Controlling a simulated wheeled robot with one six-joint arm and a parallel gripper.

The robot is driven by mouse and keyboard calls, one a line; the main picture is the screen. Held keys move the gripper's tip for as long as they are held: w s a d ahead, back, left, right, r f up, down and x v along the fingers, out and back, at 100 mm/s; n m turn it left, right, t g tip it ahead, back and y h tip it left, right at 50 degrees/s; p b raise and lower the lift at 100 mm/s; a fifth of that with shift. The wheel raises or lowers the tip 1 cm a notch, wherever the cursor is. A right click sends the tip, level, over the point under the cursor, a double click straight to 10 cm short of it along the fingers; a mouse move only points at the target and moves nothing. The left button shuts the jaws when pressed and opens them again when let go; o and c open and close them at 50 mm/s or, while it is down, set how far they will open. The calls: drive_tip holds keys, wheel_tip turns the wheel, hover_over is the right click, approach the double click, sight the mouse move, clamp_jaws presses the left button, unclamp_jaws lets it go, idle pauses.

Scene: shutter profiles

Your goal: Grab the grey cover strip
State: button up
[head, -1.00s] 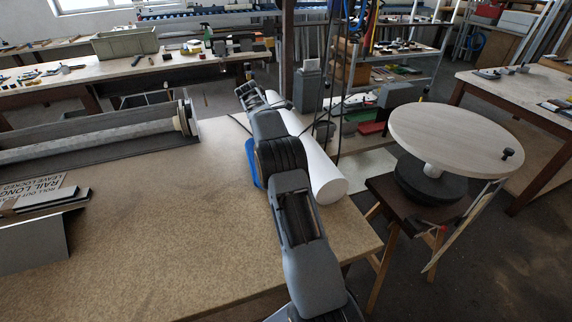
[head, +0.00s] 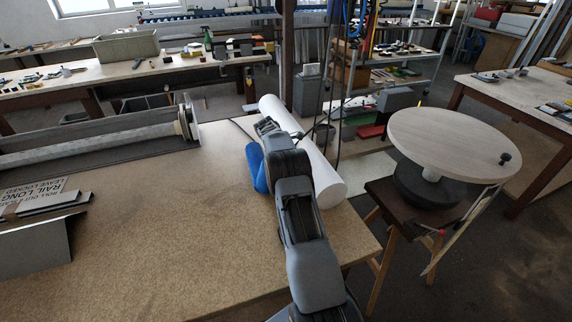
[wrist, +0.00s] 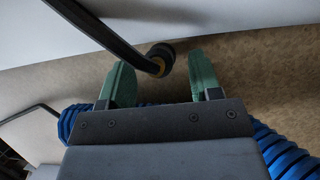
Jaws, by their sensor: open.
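Narrow grey strips (head: 45,201) lie at the left of the bench on a printed card, above a bent grey sheet (head: 35,246). I cannot tell for certain which piece is the cover strip. My gripper (wrist: 162,75) is open, with green fingers, and no strip is between them. In the head view it is small and partly hidden at the arm's end, beside the white roll (head: 318,172), far to the right of the strips. In the wrist view a black cable with a round plug-like end (wrist: 160,58) shows between and beyond the fingertips.
A blue hose (head: 256,165) lies on the bench (head: 160,230) by my arm; it also shows in the wrist view (wrist: 285,150). A long roller housing (head: 90,140) stands at the back left. The middle of the bench is clear. A round-topped stand (head: 455,142) is at the right.

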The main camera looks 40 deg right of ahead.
drive_tip(key=shift+x, duration=0.85)
clamp_jaws()
drive_tip(key=shift+a+r, duration=0.1)
drive_tip(key=shift+r, duration=0.05)
